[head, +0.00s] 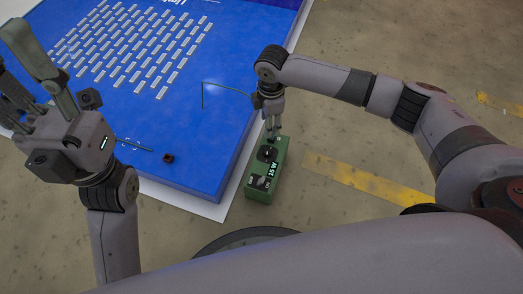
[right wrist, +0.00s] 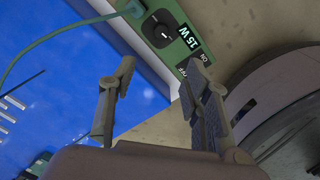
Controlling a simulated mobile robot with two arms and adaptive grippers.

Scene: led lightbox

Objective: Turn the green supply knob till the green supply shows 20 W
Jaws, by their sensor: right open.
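The green supply (head: 249,188) is a green box beside the right edge of the blue panel in the head view. Its black round knob (right wrist: 163,30) shows at the top of the right wrist view, and its lit display (right wrist: 195,42) reads 15 W. My right gripper (head: 271,134) is at the far end of the supply in the head view. In the right wrist view its two fingers are apart with nothing between them, and the knob lies beyond the fingertips. My left gripper (head: 14,52) is over the panel's left part, fingers apart and empty.
The blue panel (head: 215,120) carries rows of white LED strips (head: 130,50) and a small dark round part (head: 168,158). A thin green cable (right wrist: 60,33) runs from the supply over the panel. Concrete floor with yellow stripes (head: 365,180) is clear to the right.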

